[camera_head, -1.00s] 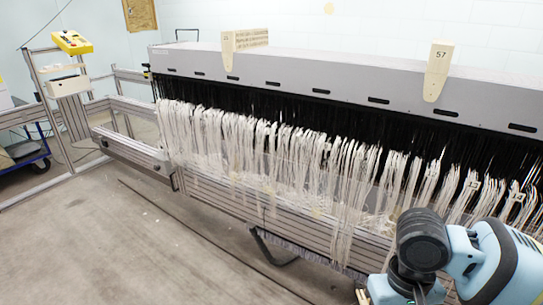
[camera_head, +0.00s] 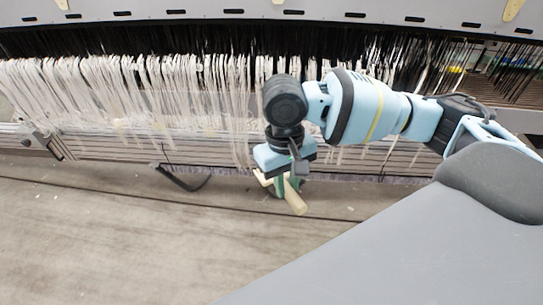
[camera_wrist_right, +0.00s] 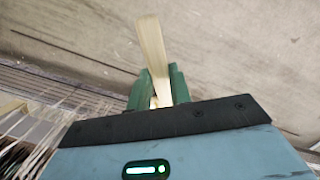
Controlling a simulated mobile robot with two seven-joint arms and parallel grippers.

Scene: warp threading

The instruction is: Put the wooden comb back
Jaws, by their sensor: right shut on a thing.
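The wooden comb (camera_head: 296,201) is a pale, flat strip, held low in front of the hanging threads in the head view. My right gripper (camera_head: 283,185), with green fingers, is shut on it. In the right wrist view the comb (camera_wrist_right: 153,52) sticks out beyond the green fingers of the right gripper (camera_wrist_right: 159,88), with bare floor behind it. The comb's held end is partly hidden between the fingers. My left gripper is not in view.
Bundles of white threads (camera_head: 85,90) hang in a row below a long grey beam (camera_head: 200,18). Pale wooden pieces (camera_head: 513,9) hang over the beam, cut off by the top edge. Horizontal rails (camera_head: 110,148) run below the threads. The concrete floor (camera_head: 130,240) in front is clear.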

